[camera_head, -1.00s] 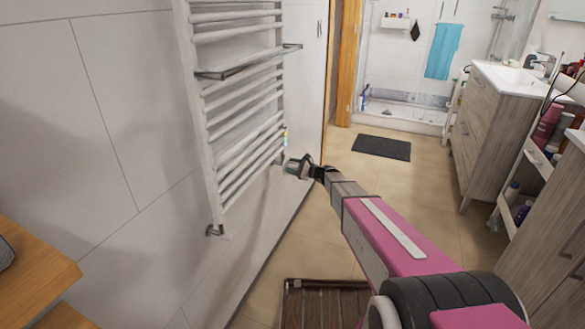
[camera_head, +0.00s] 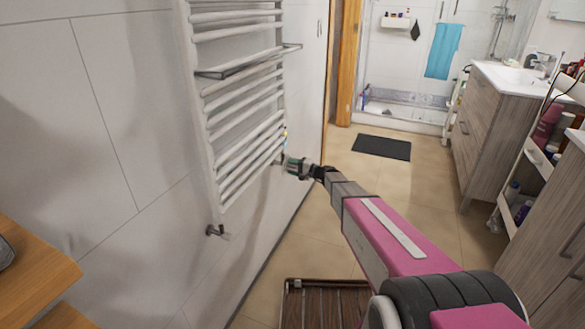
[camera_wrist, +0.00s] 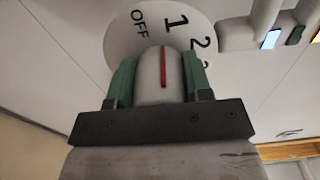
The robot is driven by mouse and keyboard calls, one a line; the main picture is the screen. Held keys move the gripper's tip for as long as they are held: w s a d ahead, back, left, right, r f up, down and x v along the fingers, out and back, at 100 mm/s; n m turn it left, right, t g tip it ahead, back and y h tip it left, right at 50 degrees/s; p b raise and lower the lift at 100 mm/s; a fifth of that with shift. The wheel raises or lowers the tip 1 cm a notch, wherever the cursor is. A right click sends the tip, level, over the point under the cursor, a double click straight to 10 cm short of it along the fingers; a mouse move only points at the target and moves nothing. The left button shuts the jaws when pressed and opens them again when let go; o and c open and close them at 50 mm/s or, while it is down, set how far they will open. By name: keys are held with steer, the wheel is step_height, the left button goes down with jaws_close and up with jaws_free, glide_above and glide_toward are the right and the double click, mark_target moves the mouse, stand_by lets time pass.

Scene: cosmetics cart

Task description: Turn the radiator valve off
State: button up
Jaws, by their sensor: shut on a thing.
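The radiator valve's grey knob (camera_wrist: 150,62) with a red line fills the middle of the wrist view. Behind it is a white round dial (camera_wrist: 116,38) printed OFF, 1, 2 and a partly hidden number. The red line points up between OFF and 1, nearer the 1. My gripper (camera_wrist: 160,72) is shut on the knob, with one green finger on each side. In the head view, my gripper (camera_head: 293,166) is at the lower right end of the white towel radiator (camera_head: 213,140). The knob is mostly hidden there.
A towel bar (camera_head: 245,65) sticks out from the radiator above my gripper. A wooden slatted mat (camera_head: 325,305) lies on the floor below my arm. A wooden shelf (camera_head: 35,275) is at lower left. Open floor (camera_head: 400,190) lies right of my arm, before the grey cabinet (camera_head: 490,120).

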steer(key=n, duration=0.5)
steer(key=shift+f, duration=0.1)
steer(key=shift+n, duration=0.4)
steer(key=o, duration=0.9)
steer(key=v, duration=1.1)
